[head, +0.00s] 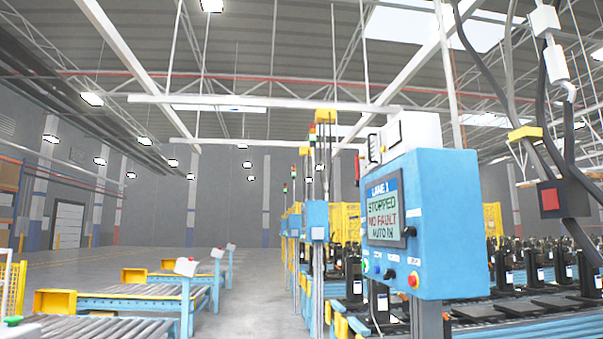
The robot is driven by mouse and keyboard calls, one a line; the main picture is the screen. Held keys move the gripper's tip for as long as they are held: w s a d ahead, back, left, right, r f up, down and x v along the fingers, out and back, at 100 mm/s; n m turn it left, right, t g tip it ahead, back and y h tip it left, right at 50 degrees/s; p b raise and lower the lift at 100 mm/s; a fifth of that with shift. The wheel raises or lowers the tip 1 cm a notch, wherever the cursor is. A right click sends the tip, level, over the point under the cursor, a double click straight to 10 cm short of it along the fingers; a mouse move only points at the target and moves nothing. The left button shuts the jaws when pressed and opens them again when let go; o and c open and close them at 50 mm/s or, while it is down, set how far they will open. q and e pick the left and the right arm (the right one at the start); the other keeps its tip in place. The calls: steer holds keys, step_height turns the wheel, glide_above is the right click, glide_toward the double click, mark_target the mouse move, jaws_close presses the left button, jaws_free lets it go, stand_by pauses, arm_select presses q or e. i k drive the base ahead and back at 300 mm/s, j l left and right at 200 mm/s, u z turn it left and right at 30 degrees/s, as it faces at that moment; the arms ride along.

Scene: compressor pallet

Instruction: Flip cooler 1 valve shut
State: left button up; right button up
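I cannot make out a cooler 1 or its valve anywhere in the head view. No compressor pallet is recognisable either. Neither of my grippers shows in this view, so I cannot see what they hold or where they are.
Roller conveyors (110,325) lie at left. Conveyors carrying black units (505,270) fill the right. Open floor (257,300) runs between them.

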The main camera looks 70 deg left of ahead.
mark_target(357, 157)
steer(key=i+j+u, duration=0.15)
steer(key=j+u, duration=0.25)
steer(key=i+j+u, duration=0.15)
steer(key=j+u, duration=0.25)
steer(key=i+j+u, duration=0.25)
steer(key=u, duration=0.2)
steer(key=i+j, duration=0.35)
steer(key=i+j+u, duration=0.15)
steer(key=i+j, duration=0.2)
steer(key=i, duration=0.15)
steer(key=i+j, duration=0.3)
steer(key=i, duration=0.2)
steer(key=k+u, duration=0.05)
